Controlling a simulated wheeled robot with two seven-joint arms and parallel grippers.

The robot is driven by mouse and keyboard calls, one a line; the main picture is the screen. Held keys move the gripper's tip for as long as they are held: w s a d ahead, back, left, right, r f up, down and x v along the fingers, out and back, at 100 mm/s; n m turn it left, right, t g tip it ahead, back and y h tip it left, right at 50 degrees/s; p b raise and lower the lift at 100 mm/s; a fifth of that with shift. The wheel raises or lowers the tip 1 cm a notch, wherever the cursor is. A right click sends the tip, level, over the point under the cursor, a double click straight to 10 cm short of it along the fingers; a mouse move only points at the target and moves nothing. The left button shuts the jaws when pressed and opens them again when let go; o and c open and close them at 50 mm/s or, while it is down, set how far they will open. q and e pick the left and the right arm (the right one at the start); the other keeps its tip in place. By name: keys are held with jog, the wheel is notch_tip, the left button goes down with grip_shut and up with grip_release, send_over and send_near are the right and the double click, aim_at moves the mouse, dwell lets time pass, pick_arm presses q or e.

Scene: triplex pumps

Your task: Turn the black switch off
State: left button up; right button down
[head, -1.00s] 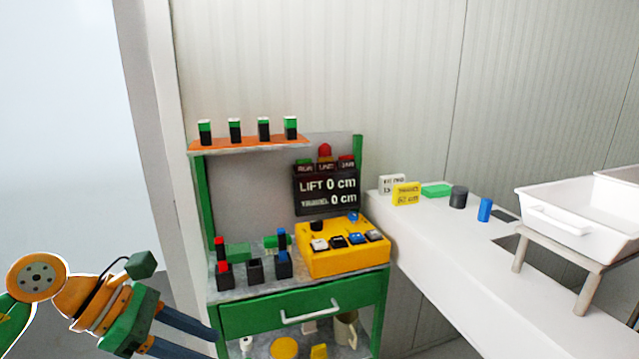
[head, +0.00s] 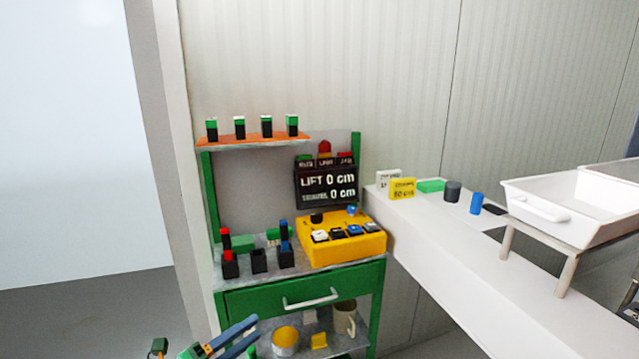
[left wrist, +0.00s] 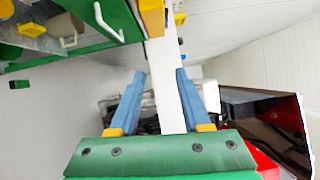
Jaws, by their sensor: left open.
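A yellow control box (head: 342,250) stands on the top of a green cart. Its face carries a row of small switches, white, black and blue among them. A black-looking switch (head: 337,234) is in that row; on or off is too small to tell. A small black knob (head: 317,218) sits behind the row. My left gripper (head: 256,328) is low in front of the cart, below the box and left of it. Its blue fingers are apart and empty; they also show in the left wrist view (left wrist: 160,75). My right gripper is not in view.
The green drawer (head: 300,294) with a white handle faces me. Black, red and blue blocks stand on the cart top, left of the box. A display (head: 327,188) reads lift 0 cm. A white counter (head: 455,255) with a white tray (head: 560,212) runs off to the right.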

pick_arm(q)
jog(key=s+a+f+n+t+y, duration=0.1)
jog(key=a+f+n+y, duration=0.15)
jog(key=f+n, duration=0.35)
jog(key=s+a+f+n+y, duration=0.1)
jog(key=a+f+n+y, duration=0.1)
jog(key=f+n+y, duration=0.35)
jog(key=s+a+f+n+g+y, duration=0.1)
jog(key=s+f+n+g+y, duration=0.15)
jog(key=s+f, duration=0.55)
jog(key=s+a+f+n+g+y, duration=0.15)
jog(key=s+f+n, duration=0.3)
jog(key=f, duration=0.65)
jog(key=s+d+f+n+g, duration=0.1)
jog(key=s+f+n+g, duration=0.2)
jog(key=s, duration=1.1)
jog(key=s+d+f+n+g, duration=0.1)
jog(key=s+f+n+g, duration=0.3)
jog(key=s, duration=1)
notch_tip(320, 180, down, 4)
jog(key=shift+s+d+f+g+y, duration=0.15)
jog(key=shift+s+d+g+y, duration=0.2)
jog(key=shift+g, duration=0.75)
